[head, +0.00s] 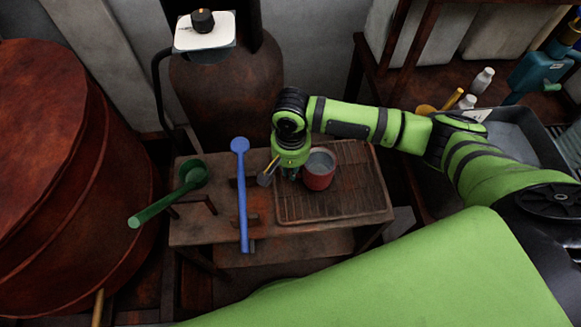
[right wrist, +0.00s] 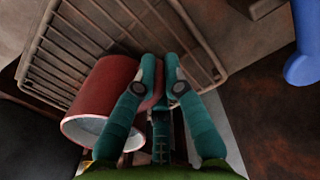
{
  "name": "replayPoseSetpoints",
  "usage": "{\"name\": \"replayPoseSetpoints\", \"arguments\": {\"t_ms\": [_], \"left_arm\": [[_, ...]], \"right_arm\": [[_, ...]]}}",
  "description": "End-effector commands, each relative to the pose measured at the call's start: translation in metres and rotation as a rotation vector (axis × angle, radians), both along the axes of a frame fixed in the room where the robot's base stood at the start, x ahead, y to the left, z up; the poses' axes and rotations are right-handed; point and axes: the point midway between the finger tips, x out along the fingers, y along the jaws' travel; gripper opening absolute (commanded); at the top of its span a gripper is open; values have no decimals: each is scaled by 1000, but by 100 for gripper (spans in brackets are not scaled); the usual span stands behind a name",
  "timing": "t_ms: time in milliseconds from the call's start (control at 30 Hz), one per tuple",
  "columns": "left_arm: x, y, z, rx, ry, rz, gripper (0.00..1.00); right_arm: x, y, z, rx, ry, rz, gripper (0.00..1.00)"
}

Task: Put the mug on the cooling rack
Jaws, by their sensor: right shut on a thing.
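The red mug (head: 318,180) with a pale inside is upright over the cooling rack (head: 376,200), a wire grid on a small wooden table. My right gripper (head: 290,178) is at the mug's left side in the head view. In the right wrist view the gripper (right wrist: 161,78) has its two fingertips close together on the mug's handle side, shut on the mug (right wrist: 100,82). The rack (right wrist: 62,50) lies just behind the mug there. I cannot tell whether the mug's base touches the wires. My left gripper is not in view.
A blue ladle (head: 242,195) and a green ladle (head: 165,200) lie left of the rack. A large rusty vat (head: 45,170) fills the left side. A dark tank (head: 225,100) stands behind the table. Bottles (head: 482,80) and a tray stand at the right.

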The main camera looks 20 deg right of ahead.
Motion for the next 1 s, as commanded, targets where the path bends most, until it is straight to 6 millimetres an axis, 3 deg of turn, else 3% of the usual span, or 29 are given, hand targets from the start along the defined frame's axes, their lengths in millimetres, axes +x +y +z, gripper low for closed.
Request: {"name": "replayPoseSetpoints", "arguments": {"t_ms": [400,467,500,867,1000], "left_arm": [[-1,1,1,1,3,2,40],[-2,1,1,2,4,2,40],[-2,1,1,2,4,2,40],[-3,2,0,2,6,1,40],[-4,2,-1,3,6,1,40]], "right_arm": [[0,0,-6,0,-2,0,0],[0,0,-7,1,-1,0,27],[0,0,-7,0,-1,0,35],[0,0,-5,1,-4,1,35],[1,0,11,4,-4,1,35]]}}
